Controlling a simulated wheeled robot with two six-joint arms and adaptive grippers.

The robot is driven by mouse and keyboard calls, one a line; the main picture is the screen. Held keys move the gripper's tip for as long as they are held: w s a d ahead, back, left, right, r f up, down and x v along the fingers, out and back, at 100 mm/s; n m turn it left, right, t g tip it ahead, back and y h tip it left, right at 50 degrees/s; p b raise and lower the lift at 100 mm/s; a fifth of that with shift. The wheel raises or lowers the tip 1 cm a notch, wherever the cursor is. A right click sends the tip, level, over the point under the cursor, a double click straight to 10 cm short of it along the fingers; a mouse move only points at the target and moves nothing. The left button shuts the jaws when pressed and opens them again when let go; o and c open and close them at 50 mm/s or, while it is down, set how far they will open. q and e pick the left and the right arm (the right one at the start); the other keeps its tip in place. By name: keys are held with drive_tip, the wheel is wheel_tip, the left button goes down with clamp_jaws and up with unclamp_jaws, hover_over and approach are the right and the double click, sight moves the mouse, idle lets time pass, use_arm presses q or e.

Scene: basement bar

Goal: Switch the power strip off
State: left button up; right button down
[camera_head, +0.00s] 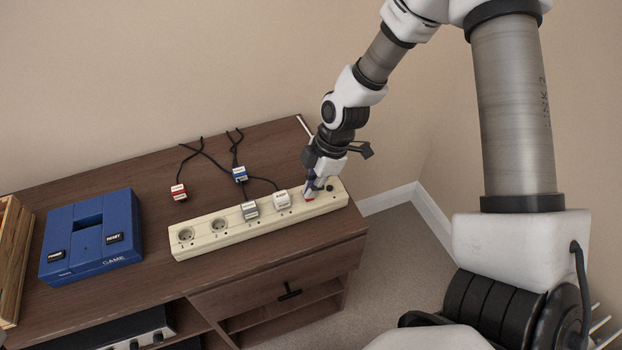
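The cream power strip (239,232) lies along the right part of the brown cabinet top, angled up to the right. A white plug (283,199) and a grey plug (250,211) sit in its sockets; two sockets at its left end are empty. A small red part, which looks like the switch (309,197), shows near its right end. My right gripper (311,191) points down at that end, right over the red part; its fingertips are small, and contact cannot be told. My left gripper is out of view.
A blue game console (89,268) stands left of the strip. A red plug (179,192) and a blue plug (240,175) with black cables lie behind the strip. A wooden crate (14,252) is at the far left. Cabinet top between console and strip is clear.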

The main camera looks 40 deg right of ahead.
drive_tip(key=r+p, duration=0.1)
drive_tip(key=r, duration=0.1)
drive_tip(key=r+p, duration=0.2)
drive_tip(key=r, duration=0.1)
drive_tip(key=shift+w+d+r, duration=0.2)
drive_tip(key=shift+w+r, duration=0.1)
drive_tip(key=shift+w, duration=0.1)
drive_tip(key=w+v, duration=0.1)
drive_tip(key=v, duration=0.7)
drive_tip(key=shift+w+d, duration=0.15)
drive_tip(key=shift+d, duration=0.2)
drive_tip(key=shift+r, duration=0.1)
